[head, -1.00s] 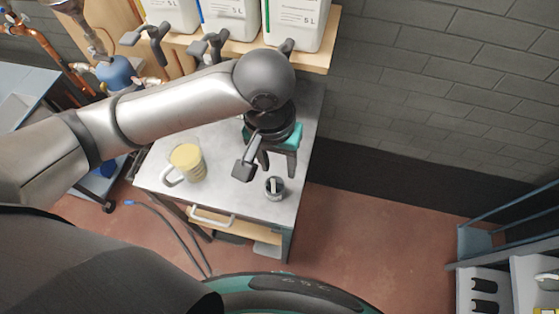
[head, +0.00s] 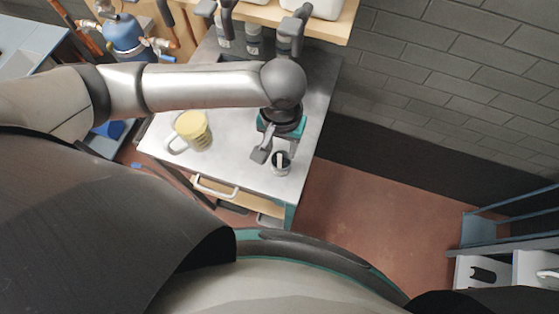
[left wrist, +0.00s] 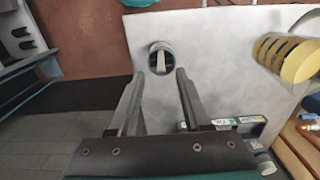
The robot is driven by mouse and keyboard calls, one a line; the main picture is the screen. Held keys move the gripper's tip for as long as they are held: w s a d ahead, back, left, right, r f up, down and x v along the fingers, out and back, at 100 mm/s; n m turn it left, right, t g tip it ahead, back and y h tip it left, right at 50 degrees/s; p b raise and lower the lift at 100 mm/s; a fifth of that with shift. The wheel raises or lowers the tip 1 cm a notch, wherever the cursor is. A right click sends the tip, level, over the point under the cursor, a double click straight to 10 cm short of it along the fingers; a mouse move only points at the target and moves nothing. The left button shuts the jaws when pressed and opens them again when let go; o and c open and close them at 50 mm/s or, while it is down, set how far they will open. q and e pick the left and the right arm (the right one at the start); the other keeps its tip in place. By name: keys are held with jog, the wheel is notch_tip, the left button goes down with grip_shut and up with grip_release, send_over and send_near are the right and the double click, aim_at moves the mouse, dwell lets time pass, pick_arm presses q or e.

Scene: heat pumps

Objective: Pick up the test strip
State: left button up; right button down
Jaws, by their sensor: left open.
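The pale test strip (head: 280,160) stands in a small dark cup (head: 281,168) on the grey-topped table (head: 232,165). In the left wrist view, the strip (left wrist: 161,60) pokes up from the cup (left wrist: 153,69). My left gripper (head: 272,150) is above the table, close to the cup. In the left wrist view, its open fingers (left wrist: 160,76) point at the cup, with the strip roughly in line with the gap between the tips. Nothing is held. I cannot tell the exact height of the fingertips over the strip. My right gripper is not in view.
A clear mug-shaped jug with yellow contents (head: 193,130) stands left of the cup; it also shows in the left wrist view (left wrist: 285,58). A wooden shelf (head: 345,30) with canisters is behind. A grey block wall (head: 440,100) is at the right.

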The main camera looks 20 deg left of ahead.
aim_at(279, 157)
pick_arm(q)
jog(key=f, duration=0.4)
jog(key=shift+s+a+f, duration=0.1)
jog(key=shift+s+f, duration=0.1)
jog(key=shift+f, duration=0.1)
grip_shut()
